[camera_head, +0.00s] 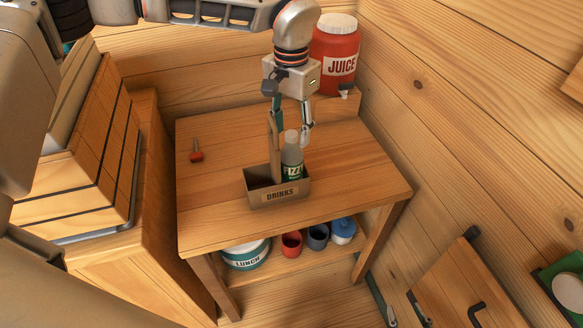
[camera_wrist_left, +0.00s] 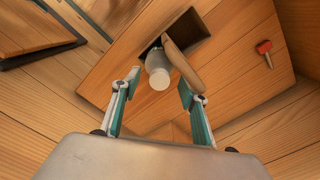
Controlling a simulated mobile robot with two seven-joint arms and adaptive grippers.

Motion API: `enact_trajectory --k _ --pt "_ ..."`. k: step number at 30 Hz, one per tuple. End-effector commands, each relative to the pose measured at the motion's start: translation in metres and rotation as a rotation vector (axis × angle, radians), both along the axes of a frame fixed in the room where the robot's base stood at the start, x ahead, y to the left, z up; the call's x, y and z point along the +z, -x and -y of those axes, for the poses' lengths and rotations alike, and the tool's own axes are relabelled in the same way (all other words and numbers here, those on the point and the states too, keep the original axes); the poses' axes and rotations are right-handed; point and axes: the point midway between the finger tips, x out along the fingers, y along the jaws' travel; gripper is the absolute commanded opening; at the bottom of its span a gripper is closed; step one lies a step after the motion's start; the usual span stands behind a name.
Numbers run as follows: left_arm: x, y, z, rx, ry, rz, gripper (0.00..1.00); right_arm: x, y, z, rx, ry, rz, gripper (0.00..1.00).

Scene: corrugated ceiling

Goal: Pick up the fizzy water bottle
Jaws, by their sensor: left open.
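The fizzy water bottle (camera_head: 292,160), with a pale cap and a green "FIZZ" label, stands upright in the wooden drinks caddy (camera_head: 279,194) on the table. My left gripper (camera_head: 291,133) is open and points down over the bottle's top. In the left wrist view the bottle's cap (camera_wrist_left: 158,79) shows between the two fingertips (camera_wrist_left: 159,81). The caddy's handle (camera_wrist_left: 182,62) rises beside the bottle, near one finger. I cannot tell whether a finger touches the handle. The bottle's lower part is hidden by the caddy wall. My right gripper is not in view.
A red juice dispenser (camera_head: 335,55) stands at the back right of the table (camera_head: 355,185). A small red-ended tool (camera_head: 196,152) lies at the left. Wooden walls close in behind and right.

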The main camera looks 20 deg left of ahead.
Motion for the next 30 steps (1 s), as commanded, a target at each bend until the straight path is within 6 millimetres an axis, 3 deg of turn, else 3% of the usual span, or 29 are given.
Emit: enact_trajectory --k 4,11,15,16,30 --pt "-0.018 0.000 0.001 0.000 0.000 -0.001 0.44 -0.001 0.000 0.000 0.000 0.001 -0.002 0.40" --pt "-0.019 0.000 0.001 0.000 0.000 0.001 0.41 -0.003 0.001 0.001 0.000 0.003 -0.005 0.40" --pt "-0.019 0.000 0.001 0.000 0.000 0.001 0.05 -0.004 0.001 0.001 0.000 0.003 -0.006 0.40" --pt "-0.019 0.000 0.001 0.000 0.000 0.001 0.00 -0.004 0.001 0.001 0.000 0.003 -0.005 0.40" --pt "-0.014 -0.001 0.001 0.000 0.001 0.004 0.00 -0.002 0.000 0.001 -0.001 0.002 -0.002 0.40"
